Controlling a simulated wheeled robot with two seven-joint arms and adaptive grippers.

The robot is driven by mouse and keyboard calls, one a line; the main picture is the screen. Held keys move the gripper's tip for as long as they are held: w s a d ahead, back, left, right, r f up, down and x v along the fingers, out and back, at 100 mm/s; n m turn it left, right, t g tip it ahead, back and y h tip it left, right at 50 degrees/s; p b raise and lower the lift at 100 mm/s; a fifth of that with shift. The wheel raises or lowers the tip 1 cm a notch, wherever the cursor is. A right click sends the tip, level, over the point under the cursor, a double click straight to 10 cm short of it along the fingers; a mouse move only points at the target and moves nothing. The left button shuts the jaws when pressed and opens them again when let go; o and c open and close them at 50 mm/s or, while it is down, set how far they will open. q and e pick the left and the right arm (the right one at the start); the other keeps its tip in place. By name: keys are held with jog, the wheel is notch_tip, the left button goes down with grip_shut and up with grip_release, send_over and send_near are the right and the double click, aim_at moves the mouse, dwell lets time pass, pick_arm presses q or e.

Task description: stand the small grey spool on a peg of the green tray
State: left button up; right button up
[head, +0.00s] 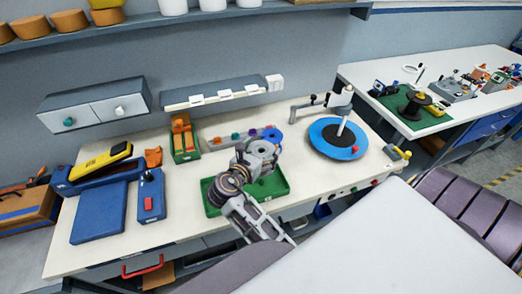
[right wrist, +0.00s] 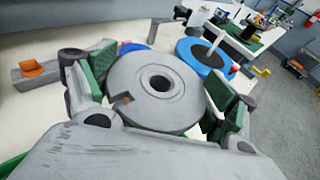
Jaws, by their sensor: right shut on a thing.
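The small grey spool (right wrist: 190,98) is a round disc with a dark centre hole. My right gripper (right wrist: 165,92) is shut on it, with green finger pads on both sides. In the head view my right gripper (head: 262,156) is above the green tray (head: 277,187) on the bench. The arm and gripper cover much of the tray, so its pegs cannot be made out. A green edge, likely the tray, shows at the lower left of the right wrist view. My left gripper is not in view.
A blue round turntable (head: 322,148) with a light post stands right of the tray. A grey holder with several coloured parts (head: 235,137) and a green bin (head: 185,150) lie behind it. A blue box with a red button (head: 149,200) stands to the left.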

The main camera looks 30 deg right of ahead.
jog(key=shift+p, duration=0.9)
dwell(0.6)
jog(key=shift+f+p, duration=0.3)
jog(key=shift+f, duration=0.4)
dwell(0.5)
jog(key=shift+f, duration=0.75)
jog(key=shift+f, duration=2.75)
dwell(1.8)
